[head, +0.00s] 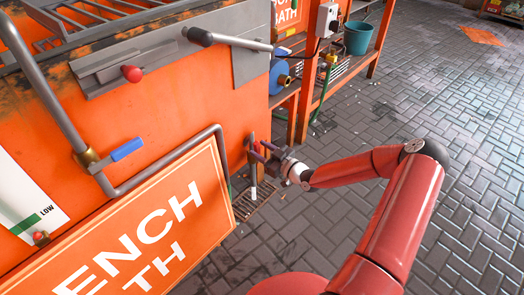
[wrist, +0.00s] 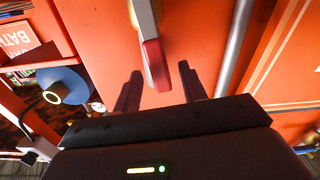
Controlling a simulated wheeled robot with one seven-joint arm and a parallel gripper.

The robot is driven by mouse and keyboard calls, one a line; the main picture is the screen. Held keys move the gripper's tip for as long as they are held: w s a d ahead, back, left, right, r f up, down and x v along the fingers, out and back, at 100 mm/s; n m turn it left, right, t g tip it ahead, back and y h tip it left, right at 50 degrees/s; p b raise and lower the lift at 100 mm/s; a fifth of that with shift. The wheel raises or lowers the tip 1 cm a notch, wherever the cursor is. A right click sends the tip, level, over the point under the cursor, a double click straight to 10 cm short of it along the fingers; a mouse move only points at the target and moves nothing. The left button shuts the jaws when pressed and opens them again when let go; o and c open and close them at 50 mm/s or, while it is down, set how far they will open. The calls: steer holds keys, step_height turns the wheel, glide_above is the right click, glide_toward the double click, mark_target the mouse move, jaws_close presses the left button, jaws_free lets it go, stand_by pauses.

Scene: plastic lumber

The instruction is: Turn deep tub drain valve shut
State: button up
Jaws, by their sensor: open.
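The tub is the big orange tank (head: 190,95). In the wrist view a lever handle (wrist: 155,62), pale at its upper part and dark red toward its near end, stands out in front of the orange wall (wrist: 90,30). I take it to be the drain valve's lever. My gripper (wrist: 160,75) is open, with one finger on each side of the handle and visible space beside it.
A blue-handled valve (head: 127,149) sits on the grey pipe (head: 175,157). A floor grate (head: 250,203) lies below my gripper. A black-tipped lever (head: 225,40) and a red knob (head: 132,73) are higher on the tank. The paved floor at right is mostly clear.

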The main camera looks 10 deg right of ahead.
jaws_close()
